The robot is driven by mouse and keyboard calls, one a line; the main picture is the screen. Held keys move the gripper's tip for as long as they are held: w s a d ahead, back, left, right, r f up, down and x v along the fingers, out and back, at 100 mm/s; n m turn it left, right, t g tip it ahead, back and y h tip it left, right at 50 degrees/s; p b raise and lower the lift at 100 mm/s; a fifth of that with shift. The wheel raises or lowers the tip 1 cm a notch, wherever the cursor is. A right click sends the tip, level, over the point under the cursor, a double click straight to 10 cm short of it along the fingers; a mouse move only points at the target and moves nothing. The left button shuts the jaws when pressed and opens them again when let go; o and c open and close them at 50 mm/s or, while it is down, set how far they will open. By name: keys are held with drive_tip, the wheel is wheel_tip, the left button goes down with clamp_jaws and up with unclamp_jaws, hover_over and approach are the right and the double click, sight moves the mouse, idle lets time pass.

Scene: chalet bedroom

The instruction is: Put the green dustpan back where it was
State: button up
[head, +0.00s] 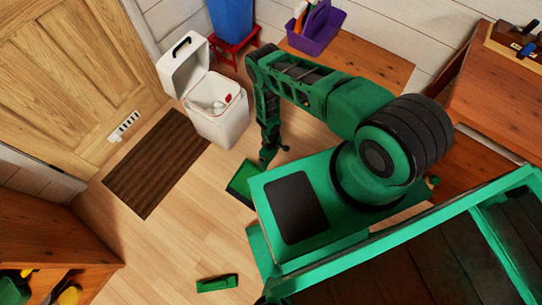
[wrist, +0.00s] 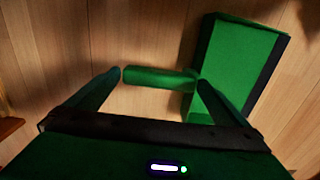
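The green dustpan (head: 240,182) lies on the wooden floor beside my base in the head view, partly hidden by my body. In the wrist view its flat pan (wrist: 238,62) with a dark edge is at upper right, and its handle (wrist: 158,77) reaches left across the gap between my fingertips. My gripper (head: 268,160) points down close to the dustpan. In the wrist view my gripper (wrist: 160,78) has its fingers wide apart; I cannot tell whether a fingertip touches the handle.
A white lidded bin (head: 219,108) stands open beyond a brown mat (head: 155,165). A small green object (head: 217,283) lies on the floor at the bottom. A low wooden bench (head: 375,68) holds a purple caddy (head: 315,30). A wooden shelf (head: 60,245) is lower left. Floor between is clear.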

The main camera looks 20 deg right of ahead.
wheel_tip(320, 180, up, 12)
idle(0.6)
drive_tip(key=shift+r, duration=0.15)
